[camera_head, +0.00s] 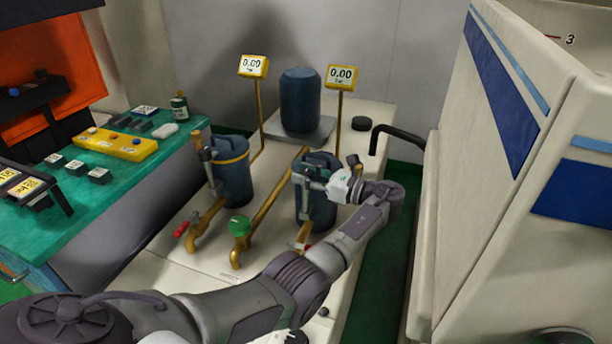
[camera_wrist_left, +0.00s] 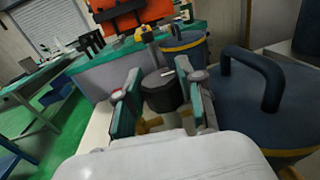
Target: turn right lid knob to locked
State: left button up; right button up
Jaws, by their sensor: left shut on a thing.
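The right dark blue canister (camera_head: 318,210) stands on the pale bench. Its lid with a thick black loop handle fills the right side of the left wrist view (camera_wrist_left: 235,105). The right lid knob (camera_wrist_left: 160,92) is a dark cylinder with a white mark on top, beside the lid. My left gripper (camera_head: 312,178) reaches in from the right over the canister. In the left wrist view, its green-padded fingers (camera_wrist_left: 162,100) are on either side of the knob, shut on it. The head view hides most of the knob behind the gripper. My right gripper is not in view.
The left canister (camera_head: 233,175) has a yellow band and stands close by. Brass pipes and a green valve knob (camera_head: 239,226) lie in front. Two yellow displays (camera_head: 253,66) read 0.00. A large white cabinet (camera_head: 490,190) bounds the right.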

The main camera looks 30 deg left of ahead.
aim_at(306, 172)
pick_arm(q)
jog(key=o, duration=1.2)
jog(key=shift+c, duration=0.2)
notch_tip(306, 172, up, 10)
